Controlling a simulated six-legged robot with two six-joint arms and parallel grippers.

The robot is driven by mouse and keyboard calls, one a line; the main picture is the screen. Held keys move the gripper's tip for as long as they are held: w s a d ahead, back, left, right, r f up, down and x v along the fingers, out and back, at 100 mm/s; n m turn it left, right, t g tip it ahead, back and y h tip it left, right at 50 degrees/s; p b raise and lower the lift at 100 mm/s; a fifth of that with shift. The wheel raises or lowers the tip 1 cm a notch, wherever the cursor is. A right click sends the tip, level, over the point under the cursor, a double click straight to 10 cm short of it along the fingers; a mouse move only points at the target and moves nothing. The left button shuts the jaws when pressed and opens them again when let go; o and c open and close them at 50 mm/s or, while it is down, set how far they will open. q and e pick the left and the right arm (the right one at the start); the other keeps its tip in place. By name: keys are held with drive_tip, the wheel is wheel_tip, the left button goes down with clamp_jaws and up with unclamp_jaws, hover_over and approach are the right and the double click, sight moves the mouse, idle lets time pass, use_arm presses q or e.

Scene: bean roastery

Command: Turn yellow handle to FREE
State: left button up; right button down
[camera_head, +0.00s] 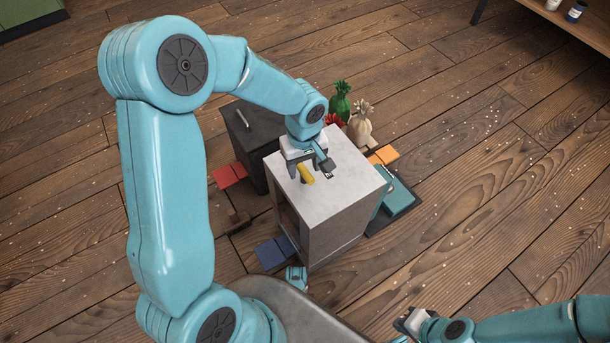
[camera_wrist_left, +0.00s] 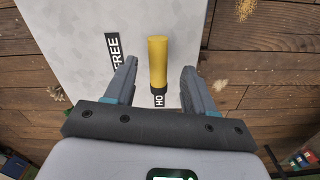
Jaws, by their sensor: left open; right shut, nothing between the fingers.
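The yellow handle (camera_head: 306,174) is on the pale top of a box-shaped cabinet (camera_head: 345,185). In the left wrist view the yellow handle (camera_wrist_left: 157,58) runs straight up the picture, its dark end beside a black label (camera_wrist_left: 158,99) reading "HO", the rest hidden. A black FREE label (camera_wrist_left: 113,48) lies left of the handle. My left gripper (camera_head: 310,165) is above the cabinet top. In the wrist view its open fingers (camera_wrist_left: 159,72) stand either side of the handle, with gaps; contact is not visible. My right gripper (camera_head: 406,322) is shut and empty, low in front, away from the cabinet.
A dark box (camera_head: 245,135) stands left of the cabinet. The wooden floor at right is mostly clear.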

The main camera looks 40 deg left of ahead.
sight(304, 170)
use_arm(q)
drive_tip(key=shift+w+f+b, duration=0.1)
drive_tip(key=shift+f+b, duration=0.35)
drive_tip(key=shift+f, duration=1.55)
clamp_jaws()
drive_tip(key=m, duration=0.4)
drive_tip(key=shift+r, duration=0.1)
drive_tip(key=m, duration=0.4)
drive_tip(key=shift+m+p, duration=0.3)
drive_tip(key=shift+p, duration=0.1)
drive_tip(key=m+p, duration=0.1)
drive_tip(key=m, duration=0.4)
drive_tip(key=shift+w+p, duration=0.1)
drive_tip(key=shift+p, duration=0.2)
drive_tip(key=c, duration=1)
unclamp_jaws()
drive_tip(key=shift+m+p, duration=0.7)
drive_tip(key=shift+m, duration=1.5)
